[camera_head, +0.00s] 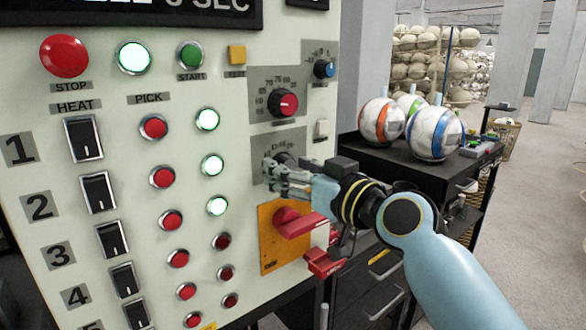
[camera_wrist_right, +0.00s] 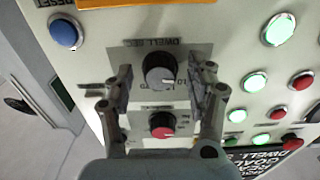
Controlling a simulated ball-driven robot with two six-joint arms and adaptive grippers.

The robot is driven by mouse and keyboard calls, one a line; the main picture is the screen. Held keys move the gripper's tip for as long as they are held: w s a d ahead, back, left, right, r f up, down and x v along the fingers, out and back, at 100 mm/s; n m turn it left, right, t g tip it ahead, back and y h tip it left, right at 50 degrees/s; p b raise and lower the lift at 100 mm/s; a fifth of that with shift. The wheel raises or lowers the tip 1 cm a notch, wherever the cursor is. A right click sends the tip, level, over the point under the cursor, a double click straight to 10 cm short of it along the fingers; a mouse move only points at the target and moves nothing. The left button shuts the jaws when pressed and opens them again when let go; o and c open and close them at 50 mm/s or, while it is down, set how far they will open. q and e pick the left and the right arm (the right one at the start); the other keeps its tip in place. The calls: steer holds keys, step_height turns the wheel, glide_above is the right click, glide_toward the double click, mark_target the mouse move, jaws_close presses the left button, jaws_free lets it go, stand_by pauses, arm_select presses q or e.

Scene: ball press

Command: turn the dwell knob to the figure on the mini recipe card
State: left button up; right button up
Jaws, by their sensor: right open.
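In the head view the knob (camera_head: 284,159) is partly hidden behind my right gripper (camera_head: 283,178). The gripper is open in front of the panel. In the wrist view the fingers of the gripper (camera_wrist_right: 162,85) stand on either side of the knob, with gaps showing between them and it. The small figures around the knob are too blurred to read. I cannot make out the mini recipe card. My left gripper is not in view.
A red-capped knob (camera_head: 283,103) sits above the dwell knob, and a small blue knob (camera_head: 324,69) is higher right. A red handle (camera_head: 298,224) juts from an orange plate below my gripper. A dark cart (camera_head: 430,178) with balls stands at the right.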

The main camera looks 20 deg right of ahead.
steer(key=c, duration=1.1)
steer(key=m+p, duration=0.1)
steer(key=m, duration=0.4)
steer(key=shift+m, duration=0.3)
steer(key=shift+c, duration=0.2)
steer(key=o, duration=1.1)
steer(key=shift+o, duration=0.2)
steer(key=shift+s, duration=0.25)
steer(key=v, duration=1.1)
steer(key=shift+s+d, duration=0.15)
steer(key=shift+s, duration=0.15)
